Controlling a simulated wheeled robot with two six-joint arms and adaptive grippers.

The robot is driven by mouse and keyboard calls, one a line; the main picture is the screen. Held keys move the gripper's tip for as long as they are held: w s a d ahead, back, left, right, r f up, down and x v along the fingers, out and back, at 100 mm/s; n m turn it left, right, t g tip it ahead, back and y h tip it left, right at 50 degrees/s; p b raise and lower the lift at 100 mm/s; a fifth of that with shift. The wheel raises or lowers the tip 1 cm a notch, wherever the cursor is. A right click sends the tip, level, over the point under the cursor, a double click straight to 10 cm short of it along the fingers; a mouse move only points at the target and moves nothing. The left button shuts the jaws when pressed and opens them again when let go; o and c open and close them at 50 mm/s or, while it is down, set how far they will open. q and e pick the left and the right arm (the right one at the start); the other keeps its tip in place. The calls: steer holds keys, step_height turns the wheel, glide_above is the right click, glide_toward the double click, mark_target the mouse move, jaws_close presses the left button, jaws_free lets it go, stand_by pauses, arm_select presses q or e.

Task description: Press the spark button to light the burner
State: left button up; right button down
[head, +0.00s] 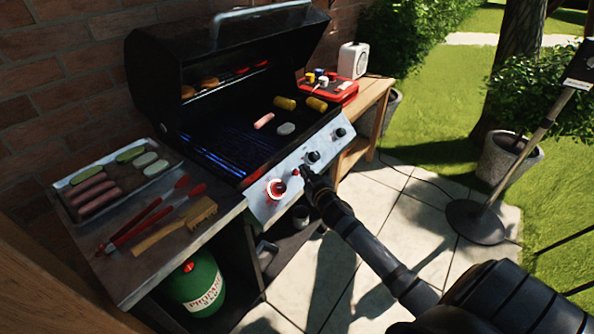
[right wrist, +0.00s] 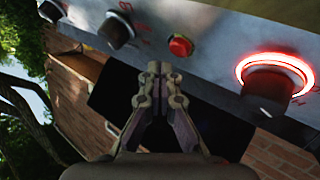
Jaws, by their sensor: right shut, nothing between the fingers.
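The red spark button (head: 295,172) sits on the grill's silver control panel (head: 262,207), between a knob with a glowing red ring (head: 276,189) and a dark knob (head: 313,156). In the right wrist view the button (right wrist: 180,46) is just beyond my fingertips and slightly right of them. My right gripper (head: 306,174) is shut and empty in front of the panel, close to the button; a small gap seems to show between them. In the right wrist view the closed fingertips (right wrist: 160,69) point at the panel. Blue flame-like lines (head: 222,160) show under the left grate. My left gripper is out of view.
The grill lid (head: 160,80) is open; sausages and corn lie on the grate. A food tray (head: 70,208), red-handled tools (head: 150,218) and a brush (head: 178,225) lie on the left shelf. A green propane tank (head: 197,285) stands below.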

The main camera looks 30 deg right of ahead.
steer(key=s+r+p, duration=0.1)
steer(key=s+d+r+p, duration=0.1)
steer(key=s+r, duration=0.1)
steer(key=shift+d+r, duration=0.1)
steer(key=shift+r, duration=0.1)
stand_by(0.7)
steer(key=s+d+f+g+p, duration=0.1)
steer(key=s+f+g, duration=0.3)
steer(key=f, duration=0.7)
steer(key=s+d+f+g+p, duration=0.1)
steer(key=s+f, duration=0.6)
steer(key=f, duration=0.4)
steer(key=s+d+f+g+p, duration=0.1)
steer(key=s+f+g, duration=0.3)
steer(key=f, duration=0.6)
steer(key=s+a+f+g, duration=0.2)
steer(key=s+a+f, duration=0.2)
steer(key=s, duration=0.6)
steer(key=s+a+f+g+y, duration=0.1)
steer(key=s+a+f+g, duration=0.1)
steer(key=s+a+f, duration=0.2)
steer(key=s+a+f+g+y+p, duration=0.1)
steer(key=s+a+f, duration=0.3)
steer(key=s+f, duration=0.5)
steer(key=s, duration=0.9)
steer(key=shift+a+g, duration=0.25)
steer(key=shift+g, duration=0.15)
steer(key=shift+w, duration=0.1)
